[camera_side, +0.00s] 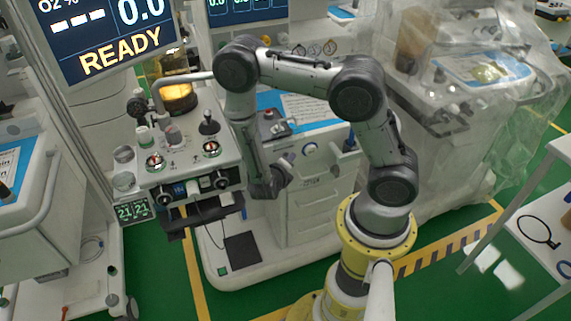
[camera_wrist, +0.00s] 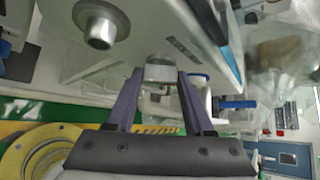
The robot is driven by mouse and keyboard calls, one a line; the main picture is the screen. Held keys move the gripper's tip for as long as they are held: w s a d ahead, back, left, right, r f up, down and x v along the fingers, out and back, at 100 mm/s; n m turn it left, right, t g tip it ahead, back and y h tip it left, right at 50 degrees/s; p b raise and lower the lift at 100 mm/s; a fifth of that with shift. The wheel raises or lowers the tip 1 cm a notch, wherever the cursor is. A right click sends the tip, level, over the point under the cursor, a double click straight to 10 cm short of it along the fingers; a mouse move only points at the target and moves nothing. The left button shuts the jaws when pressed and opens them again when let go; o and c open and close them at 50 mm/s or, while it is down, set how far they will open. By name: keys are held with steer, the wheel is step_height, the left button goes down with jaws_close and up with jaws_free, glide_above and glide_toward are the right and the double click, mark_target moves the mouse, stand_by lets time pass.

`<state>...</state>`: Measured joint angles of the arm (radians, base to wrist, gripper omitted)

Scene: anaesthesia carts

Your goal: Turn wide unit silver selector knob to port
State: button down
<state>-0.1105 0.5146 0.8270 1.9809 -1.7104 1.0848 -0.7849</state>
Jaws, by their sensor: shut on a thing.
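In the wrist view my gripper (camera_wrist: 160,84) reaches up to a white panel, its two dark purple fingers closed on either side of a small silver-grey knob (camera_wrist: 159,71). The knob's sides are partly hidden by the fingertips; I cannot read which way it points. A larger round silver knob (camera_wrist: 101,28) stands on the same panel at upper left, apart from the fingers. In the side view my gripper (camera_side: 287,161) is at the front of the wide white unit (camera_side: 325,193) with a blue top; the held knob cannot be made out there.
A narrower unit with dials and dark knobs (camera_side: 185,185) stands to the left of my gripper. A plastic-wrapped cart (camera_side: 455,130) stands at right.

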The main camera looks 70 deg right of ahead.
stand_by(0.4)
steer(key=shift+c, duration=1.4)
jaws_free()
steer(key=shift+a, duration=0.1)
steer(key=v, duration=1.3)
steer(key=shift+a+r, duration=0.15)
steer(key=shift+r, duration=0.25)
steer(key=shift+s, duration=0.1)
